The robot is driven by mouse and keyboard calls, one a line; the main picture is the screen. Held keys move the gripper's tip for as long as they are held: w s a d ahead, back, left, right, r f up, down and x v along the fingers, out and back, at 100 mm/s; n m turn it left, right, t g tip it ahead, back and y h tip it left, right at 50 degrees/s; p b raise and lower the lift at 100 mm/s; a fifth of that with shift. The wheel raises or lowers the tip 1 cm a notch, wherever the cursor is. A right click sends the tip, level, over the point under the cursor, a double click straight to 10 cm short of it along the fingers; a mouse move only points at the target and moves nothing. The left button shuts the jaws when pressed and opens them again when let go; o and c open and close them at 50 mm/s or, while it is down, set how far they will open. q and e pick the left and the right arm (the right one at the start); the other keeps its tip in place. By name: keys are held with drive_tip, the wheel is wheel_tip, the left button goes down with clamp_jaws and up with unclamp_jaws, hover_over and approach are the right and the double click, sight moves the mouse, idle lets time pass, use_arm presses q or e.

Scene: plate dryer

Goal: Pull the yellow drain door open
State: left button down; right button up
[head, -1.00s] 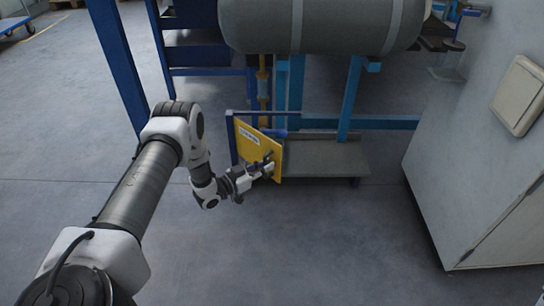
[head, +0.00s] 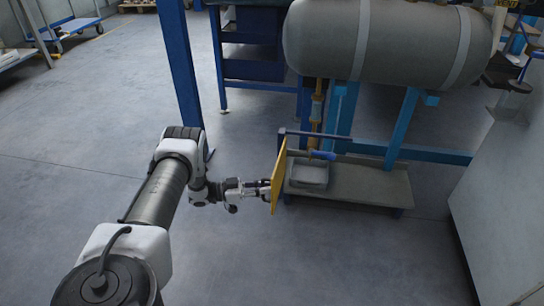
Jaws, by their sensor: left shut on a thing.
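The yellow drain door (head: 279,178) stands at the left end of a low grey tray under the tank. It is seen nearly edge-on and stands away from the blue frame's front, swung open. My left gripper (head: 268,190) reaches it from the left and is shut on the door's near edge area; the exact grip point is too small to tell. A blue-handled valve (head: 322,155) and a small grey box-like part (head: 308,174) show behind the door. My right gripper is not in view.
A large grey tank (head: 385,42) hangs above the grey tray (head: 360,187). Blue posts (head: 180,70) stand at the back left. A grey cabinet (head: 510,195) closes off the right. The floor at left and in front is clear.

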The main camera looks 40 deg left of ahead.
use_arm(q)
drive_tip(key=shift+s+a, duration=0.35)
drive_tip(key=shift+a, duration=0.5)
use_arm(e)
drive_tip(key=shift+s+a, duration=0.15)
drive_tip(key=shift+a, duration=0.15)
use_arm(q)
drive_tip(key=shift+f, duration=0.1)
drive_tip(key=c, duration=1.2)
unclamp_jaws()
drive_tip(key=v, duration=1.2)
drive_tip(key=shift+s, duration=0.1)
